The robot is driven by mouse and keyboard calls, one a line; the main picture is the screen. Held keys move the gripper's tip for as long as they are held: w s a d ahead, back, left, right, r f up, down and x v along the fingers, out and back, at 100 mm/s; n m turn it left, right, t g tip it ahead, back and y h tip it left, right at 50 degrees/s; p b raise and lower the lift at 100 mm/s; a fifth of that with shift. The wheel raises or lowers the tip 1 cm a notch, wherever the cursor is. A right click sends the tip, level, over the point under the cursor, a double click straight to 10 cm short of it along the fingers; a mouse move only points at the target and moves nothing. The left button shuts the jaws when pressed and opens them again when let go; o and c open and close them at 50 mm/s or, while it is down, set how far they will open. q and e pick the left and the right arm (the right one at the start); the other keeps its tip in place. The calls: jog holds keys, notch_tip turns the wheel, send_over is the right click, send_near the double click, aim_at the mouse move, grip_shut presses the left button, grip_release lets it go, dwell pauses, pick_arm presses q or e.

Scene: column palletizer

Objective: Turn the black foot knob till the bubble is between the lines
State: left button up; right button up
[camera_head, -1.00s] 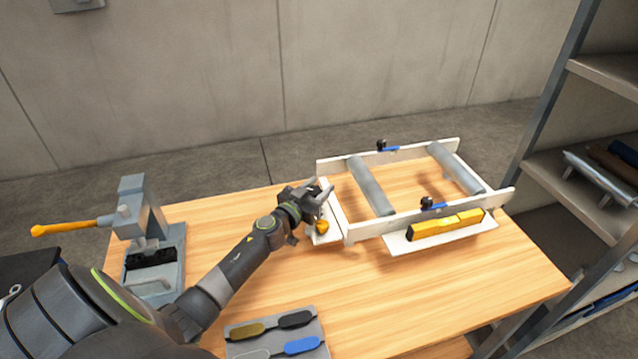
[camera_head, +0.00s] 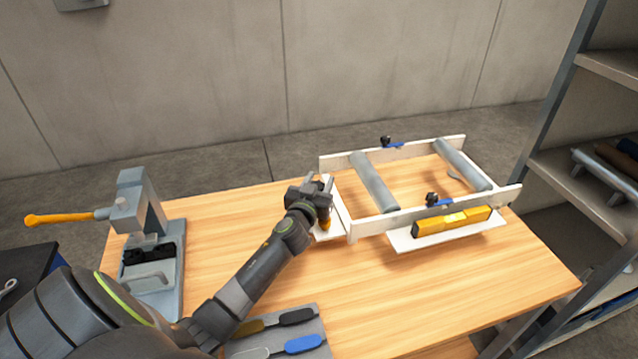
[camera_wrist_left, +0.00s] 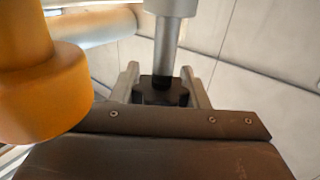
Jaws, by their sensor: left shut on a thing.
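The roller frame (camera_head: 400,217), with white side rails and two grey rollers, stands on the wooden table. A yellow spirit level (camera_head: 452,221) lies along its near side; its bubble is too small to read. My left gripper (camera_head: 322,188) is at the frame's left end. In the left wrist view the black foot knob (camera_wrist_left: 160,92), under a grey metal shaft, sits between the fingers of my left gripper (camera_wrist_left: 162,88), which is shut on it. In the head view the gripper hides this knob. My right gripper is not in view.
An orange part (camera_wrist_left: 45,95) is close beside the left gripper; it also shows in the head view (camera_head: 324,225). A grey press with an orange handle (camera_head: 60,218) stands at left. A grey tray with coloured pieces (camera_head: 320,325) lies in front. Shelves (camera_head: 590,120) stand at right.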

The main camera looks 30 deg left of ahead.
pick_arm(q)
jog(key=o, duration=1)
jog(key=shift+s, duration=0.15)
jog(key=b+v, duration=0.3)
jog(key=v, duration=1.4)
jog(key=shift+s+r, duration=0.1)
jog(key=shift+r, duration=0.05)
